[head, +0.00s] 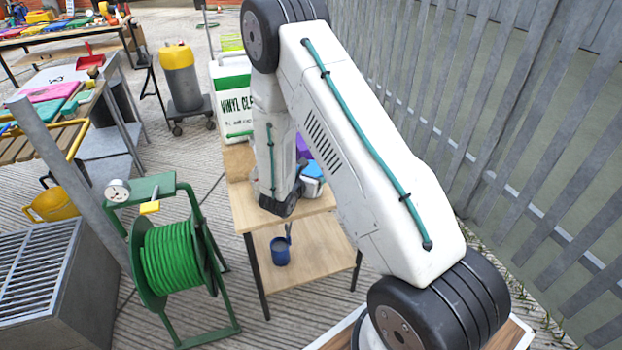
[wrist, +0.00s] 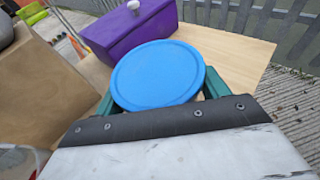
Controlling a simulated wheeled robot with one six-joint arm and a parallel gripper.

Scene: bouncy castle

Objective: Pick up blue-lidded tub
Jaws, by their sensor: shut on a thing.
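The blue-lidded tub (wrist: 158,75) fills the middle of the wrist view, its round blue lid facing the camera. In the head view the tub (head: 313,180) shows as a blue lid over a pale body, partly hidden by my arm. My gripper (wrist: 160,95) has a green finger on each side of the tub, just below the lid, and is shut on it. In the head view the fingers are mostly hidden behind my arm. I cannot tell whether the tub's base touches the wooden table (head: 240,190).
A purple box (wrist: 130,32) with a white knob stands close behind the tub. A large white and green vinyl cleaner container (head: 232,105) is at the table's far end. A blue mug (head: 280,252) sits on the lower shelf. A slatted metal fence (head: 480,110) runs along the right.

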